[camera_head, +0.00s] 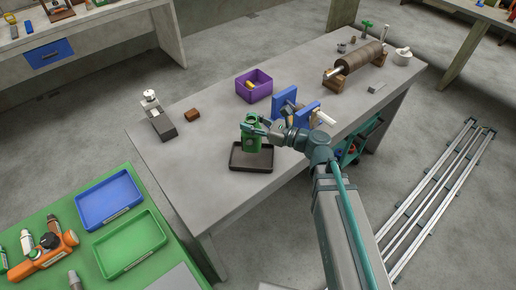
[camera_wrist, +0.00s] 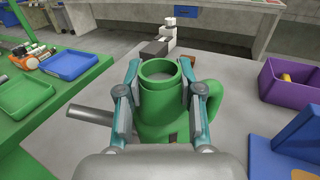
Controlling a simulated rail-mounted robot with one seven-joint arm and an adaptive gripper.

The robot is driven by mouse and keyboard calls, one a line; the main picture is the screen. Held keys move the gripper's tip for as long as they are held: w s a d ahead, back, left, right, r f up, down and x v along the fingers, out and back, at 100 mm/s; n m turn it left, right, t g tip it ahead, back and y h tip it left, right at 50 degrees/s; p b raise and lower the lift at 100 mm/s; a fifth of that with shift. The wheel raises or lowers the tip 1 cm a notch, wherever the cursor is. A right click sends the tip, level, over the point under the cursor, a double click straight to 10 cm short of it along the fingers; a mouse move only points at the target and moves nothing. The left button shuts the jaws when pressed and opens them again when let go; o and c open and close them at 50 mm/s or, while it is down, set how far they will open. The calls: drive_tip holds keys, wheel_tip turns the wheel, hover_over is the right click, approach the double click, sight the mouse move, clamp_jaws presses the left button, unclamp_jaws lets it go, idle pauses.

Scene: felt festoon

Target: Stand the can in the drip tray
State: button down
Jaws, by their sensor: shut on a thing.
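The green can (camera_head: 252,138) is upright in my gripper (camera_head: 256,124), over the back part of the dark drip tray (camera_head: 250,168) on the grey bench. I cannot tell whether its base touches the tray. In the wrist view the can (camera_wrist: 158,105) has an open round top, a grey spout to the left and a green handle to the right. My gripper's two fingers (camera_wrist: 160,92) close on either side of the can near its top. The tray is hidden in the wrist view.
A purple bin (camera_head: 254,93), a brown block (camera_head: 192,115) and a grey device (camera_head: 160,124) are further back. The bench (camera_head: 200,175) left of the tray is clear.

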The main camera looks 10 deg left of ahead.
sight(252, 138)
drive_tip(key=shift+f+p, duration=0.8)
drive_tip(key=shift+f, duration=2.8)
drive_tip(key=shift+f, duration=0.2)
drive_tip(key=c, duration=0.7)
unclamp_jaws()
drive_tip(key=shift+c, duration=0.2)
drive_tip(key=shift+d+r, duration=0.1)
drive_tip(key=shift+r, duration=0.15)
drive_tip(key=s+d+b, duration=0.2)
drive_tip(key=d+b, duration=0.1)
drive_tip(key=d, duration=0.8)
drive_tip(key=shift+s+d+b, duration=0.15)
drive_tip(key=shift+d+b, duration=0.15)
drive_tip(key=shift+b, duration=0.05)
